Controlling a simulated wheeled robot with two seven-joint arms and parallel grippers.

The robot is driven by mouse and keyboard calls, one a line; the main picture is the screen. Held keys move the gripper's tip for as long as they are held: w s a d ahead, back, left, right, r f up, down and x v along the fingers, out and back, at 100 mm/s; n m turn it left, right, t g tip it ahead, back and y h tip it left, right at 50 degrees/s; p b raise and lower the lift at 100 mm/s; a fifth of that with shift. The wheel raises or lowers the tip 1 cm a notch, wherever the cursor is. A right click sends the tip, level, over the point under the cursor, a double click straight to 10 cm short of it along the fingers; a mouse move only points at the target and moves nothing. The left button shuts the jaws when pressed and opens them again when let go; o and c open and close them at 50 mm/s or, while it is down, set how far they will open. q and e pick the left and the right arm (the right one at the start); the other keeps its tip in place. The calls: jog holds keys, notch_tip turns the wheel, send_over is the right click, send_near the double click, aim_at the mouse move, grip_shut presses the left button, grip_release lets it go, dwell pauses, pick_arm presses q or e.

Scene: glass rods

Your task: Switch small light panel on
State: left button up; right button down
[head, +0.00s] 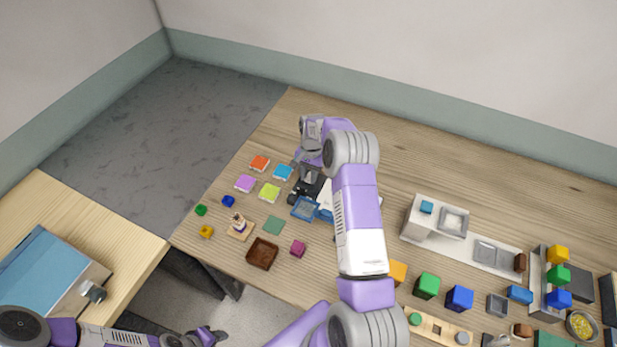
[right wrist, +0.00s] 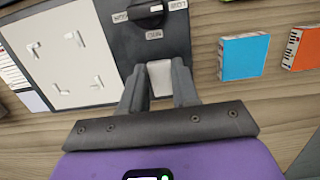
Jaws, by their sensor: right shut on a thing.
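The small light panel shows in the right wrist view as a pale plate (right wrist: 62,62) with white corner marks. A dark control section (right wrist: 205,25) beside it carries a black knob (right wrist: 148,12) with white labels around it. My right gripper (right wrist: 158,85) is shut on a white switch (right wrist: 160,72) at the edge of the dark section, one finger on each side. In the head view my right gripper (head: 308,176) reaches down at the panel, and my arm hides much of the panel. My left gripper (head: 207,337) is at the bottom edge, away from the panel; its jaws are unclear.
Coloured tiles lie beside the panel, including a blue one (head: 283,172) and an orange one (head: 259,163). A blue tray (head: 305,208) and brown tray (head: 262,253) are nearer. Several blocks and holders fill the right side. The far table middle is clear.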

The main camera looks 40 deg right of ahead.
dwell(0.3)
jog(key=c, duration=0.8)
grip_release()
jog(key=shift+c, duration=0.2)
jog(key=shift+r, duration=0.1)
notch_tip(320, 180, up, 7)
jog(key=d, duration=0.1)
jog(key=shift+w+r, duration=0.2)
jog(key=shift+w, duration=0.05)
